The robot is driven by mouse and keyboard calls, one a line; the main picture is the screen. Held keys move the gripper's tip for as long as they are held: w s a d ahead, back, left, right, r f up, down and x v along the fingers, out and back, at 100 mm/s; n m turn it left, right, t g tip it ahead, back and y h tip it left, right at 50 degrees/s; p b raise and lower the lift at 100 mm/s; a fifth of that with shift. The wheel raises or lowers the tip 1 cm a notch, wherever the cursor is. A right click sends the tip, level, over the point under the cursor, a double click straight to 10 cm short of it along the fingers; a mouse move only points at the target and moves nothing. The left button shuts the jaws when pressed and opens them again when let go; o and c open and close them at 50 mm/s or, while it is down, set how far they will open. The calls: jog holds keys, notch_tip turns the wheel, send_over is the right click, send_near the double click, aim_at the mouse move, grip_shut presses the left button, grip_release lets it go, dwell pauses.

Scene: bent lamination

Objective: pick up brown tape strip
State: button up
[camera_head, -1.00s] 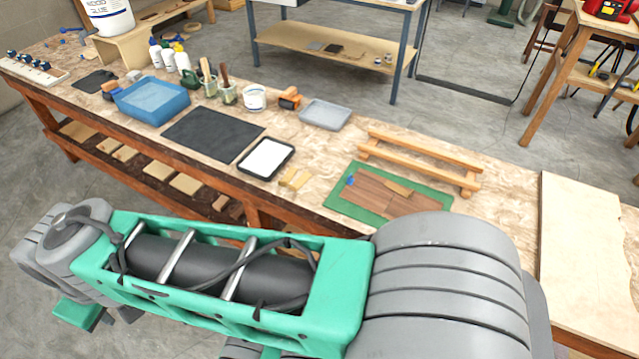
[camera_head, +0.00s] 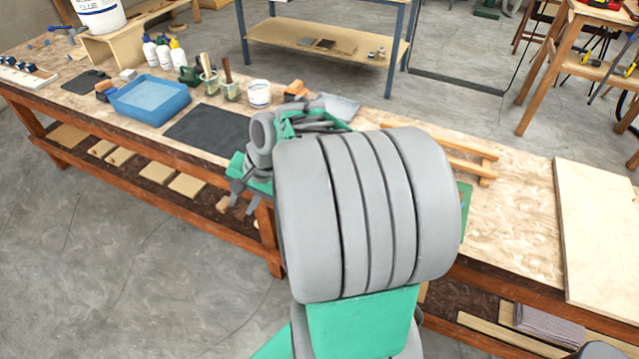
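No brown tape strip shows now; my arm covers most of the green mat and the bench around it. Only the right edge of the green mat (camera_head: 466,208) shows beside my arm. My gripper (camera_head: 246,200) is at the bench's front edge, left of the mat, with its grey fingers pointing down. The fingers are small and partly overlapped, so I cannot tell if they are open or shut. I see nothing held in them.
The black mat (camera_head: 208,128) and blue tray (camera_head: 150,100) lie left of my gripper. A white tub (camera_head: 259,93) stands behind it. A wooden rack (camera_head: 470,152) is behind the green mat. A pale board (camera_head: 600,225) lies at the right. Bare bench lies between rack and board.

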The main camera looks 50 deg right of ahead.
jog(key=s+d+f+m+t+b, duration=0.1)
jog(key=s+d+f+m+t, duration=0.1)
jog(key=d+m, duration=0.5)
jog(key=s+d+f+m+t+b, duration=0.1)
jog(key=s+d+f+m+t, duration=0.1)
jog(key=d+m, duration=0.5)
jog(key=s+d+f+m+t+b, duration=0.1)
jog(key=s+d+f+m+t, duration=0.1)
jog(key=d+f+m+t, duration=0.2)
jog(key=shift+s+d+f+m+t+y+b, duration=0.15)
jog(key=shift+d+m, duration=0.4)
jog(key=shift+d, duration=0.4)
jog(key=shift+d+f+m+t+y+b, duration=0.1)
jog(key=shift+d+m, duration=0.5)
jog(key=shift+d, duration=0.35)
jog(key=shift+s+d+f+m+t+y+b, duration=0.15)
jog(key=shift+d+m, duration=0.4)
jog(key=shift+d, duration=0.4)
jog(key=shift+w, duration=0.35)
jog(key=x, duration=0.7)
jog(key=shift+w+r, duration=0.15)
jog(key=shift+r, duration=0.1)
grip_shut()
